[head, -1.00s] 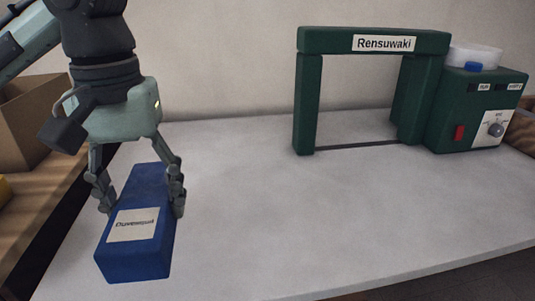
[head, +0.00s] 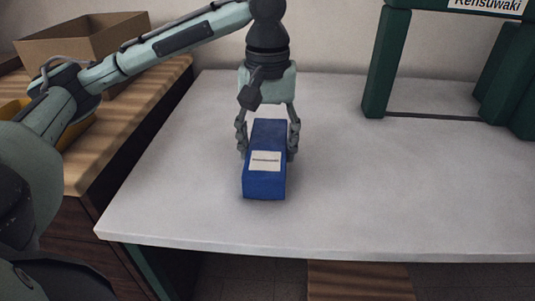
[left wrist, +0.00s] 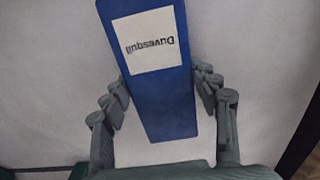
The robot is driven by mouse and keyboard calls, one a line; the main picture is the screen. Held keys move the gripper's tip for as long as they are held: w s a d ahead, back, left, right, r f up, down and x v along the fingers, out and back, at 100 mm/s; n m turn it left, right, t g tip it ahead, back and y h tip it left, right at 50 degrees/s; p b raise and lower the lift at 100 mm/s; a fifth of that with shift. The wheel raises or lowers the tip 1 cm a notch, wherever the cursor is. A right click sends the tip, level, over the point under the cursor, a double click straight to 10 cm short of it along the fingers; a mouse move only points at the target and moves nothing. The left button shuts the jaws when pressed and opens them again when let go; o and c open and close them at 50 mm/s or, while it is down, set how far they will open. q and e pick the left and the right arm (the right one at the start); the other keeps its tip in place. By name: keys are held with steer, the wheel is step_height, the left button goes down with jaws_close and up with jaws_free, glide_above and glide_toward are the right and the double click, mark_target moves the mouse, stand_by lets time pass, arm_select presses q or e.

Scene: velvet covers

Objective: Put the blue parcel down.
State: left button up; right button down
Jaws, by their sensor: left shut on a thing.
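The blue parcel (head: 265,185) is a long box with a white label, standing out against the pale table (head: 350,190). My left gripper (head: 268,150) comes down from above, with one finger on each side of the parcel, shut on it. The parcel is level and low over the left part of the table, with a dark shadow close around its base; I cannot tell for sure whether it touches. In the left wrist view the parcel (left wrist: 160,105) lies between both fingers. My right gripper is not in view.
A green gate-like frame (head: 385,62) with a sign stands at the back right. An open cardboard box (head: 85,38) and a yellow bin (head: 78,130) are on a wooden surface at the left. The table around the parcel is clear; its front edge is nearer me.

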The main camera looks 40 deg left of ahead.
mark_target(268, 144)
arm_select(q)
steer(key=shift+f, duration=0.95)
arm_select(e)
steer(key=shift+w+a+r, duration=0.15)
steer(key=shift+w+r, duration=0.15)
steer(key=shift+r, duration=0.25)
arm_select(q)
steer(key=o, duration=1.5)
steer(key=shift+f, duration=0.1)
steer(key=shift+c, duration=0.2)
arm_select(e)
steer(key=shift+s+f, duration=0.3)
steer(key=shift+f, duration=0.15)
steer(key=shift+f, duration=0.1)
